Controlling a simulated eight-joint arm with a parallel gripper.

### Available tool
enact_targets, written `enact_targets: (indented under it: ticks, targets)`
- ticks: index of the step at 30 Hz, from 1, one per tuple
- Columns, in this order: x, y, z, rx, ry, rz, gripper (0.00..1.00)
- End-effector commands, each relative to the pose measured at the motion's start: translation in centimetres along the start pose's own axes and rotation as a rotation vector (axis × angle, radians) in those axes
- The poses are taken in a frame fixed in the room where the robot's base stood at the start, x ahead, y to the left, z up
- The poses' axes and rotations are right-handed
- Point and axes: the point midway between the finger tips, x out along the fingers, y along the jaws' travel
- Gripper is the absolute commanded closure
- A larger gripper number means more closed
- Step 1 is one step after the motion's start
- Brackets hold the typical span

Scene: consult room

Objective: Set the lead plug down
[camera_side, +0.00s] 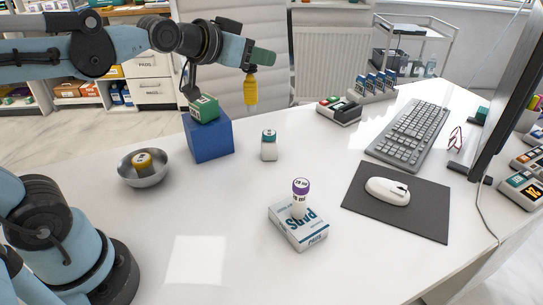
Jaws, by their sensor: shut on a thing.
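A yellow piece (250,90), which looks like the lead plug, hangs upright below the end of my arm. My gripper (250,70) is shut on its top and holds it in the air, above and right of the blue block. The fingers are small and partly hidden, so the exact grip is unclear. Nothing touches the plug from below.
A blue block (208,138) bears a green box (204,109). A teal-capped bottle (268,147), metal bowl (143,176), pads box (298,231) with purple-capped tube (300,199), mouse mat (410,216) and keyboard (410,134) share the white table (330,275). Its front middle is clear.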

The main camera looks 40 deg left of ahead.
Motion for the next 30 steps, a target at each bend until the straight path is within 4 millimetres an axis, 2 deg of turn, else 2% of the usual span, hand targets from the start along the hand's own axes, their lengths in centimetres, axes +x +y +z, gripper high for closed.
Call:
enact_targets:
  ticks: [1,3,9,15,20,30]
  targets:
    - [-0.7,0.0,1.7,0.0,0.0,0.001,1.0]
    - [-1.5,0.0,3.8,0.0,0.0,0.001,1.0]
    - [-3.2,0.1,9.1,0.001,0.0,0.001,1.0]
    - [-4.0,0.1,11.8,0.001,0.0,0.001,1.0]
    - [-4.3,0.1,11.5,0.001,0.001,0.001,1.0]
    - [-5.8,0.1,7.8,0.001,0.0,0.001,1.0]
